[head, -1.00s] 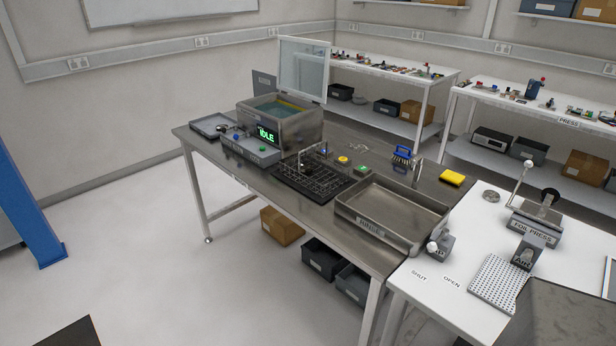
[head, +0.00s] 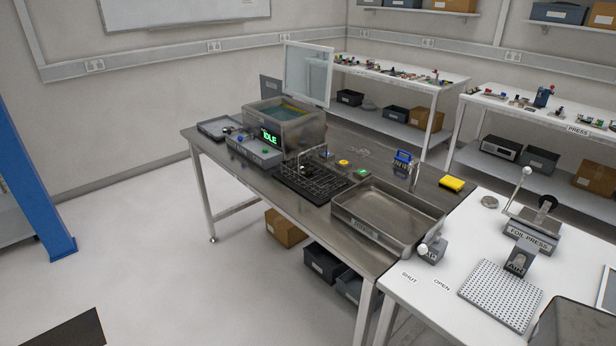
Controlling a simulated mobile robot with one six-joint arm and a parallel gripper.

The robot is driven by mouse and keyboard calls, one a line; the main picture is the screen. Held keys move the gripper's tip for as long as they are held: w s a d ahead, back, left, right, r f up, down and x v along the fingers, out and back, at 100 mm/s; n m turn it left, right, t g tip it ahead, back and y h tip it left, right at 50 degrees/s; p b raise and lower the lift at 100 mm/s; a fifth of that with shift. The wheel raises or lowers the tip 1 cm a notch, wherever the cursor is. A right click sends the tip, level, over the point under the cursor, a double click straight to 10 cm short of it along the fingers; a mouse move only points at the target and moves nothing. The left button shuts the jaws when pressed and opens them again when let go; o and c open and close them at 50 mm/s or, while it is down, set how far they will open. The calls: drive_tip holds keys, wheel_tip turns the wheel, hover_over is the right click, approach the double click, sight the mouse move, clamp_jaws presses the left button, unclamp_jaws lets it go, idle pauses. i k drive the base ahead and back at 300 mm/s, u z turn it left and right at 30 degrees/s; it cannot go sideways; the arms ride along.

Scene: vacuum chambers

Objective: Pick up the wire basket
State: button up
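The wire basket (head: 316,177) is a dark metal wire frame with an upright handle. It sits on a black mat (head: 287,183) on the steel table, between the box-shaped bath and the steel tray. A few small items seem to be in or behind the basket, too small to tell. My gripper is not in view.
The steel table (head: 240,175) carries an open-lidded bath (head: 290,130) with a green "IDLE" display and a wide steel tray (head: 386,218). A white table (head: 430,290) with a foil press (head: 528,230) adjoins at right.

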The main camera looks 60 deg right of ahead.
sight(309, 152)
drive_tip(key=z, duration=0.1)
drive_tip(key=i, duration=0.9)
drive_tip(key=u, duration=0.05)
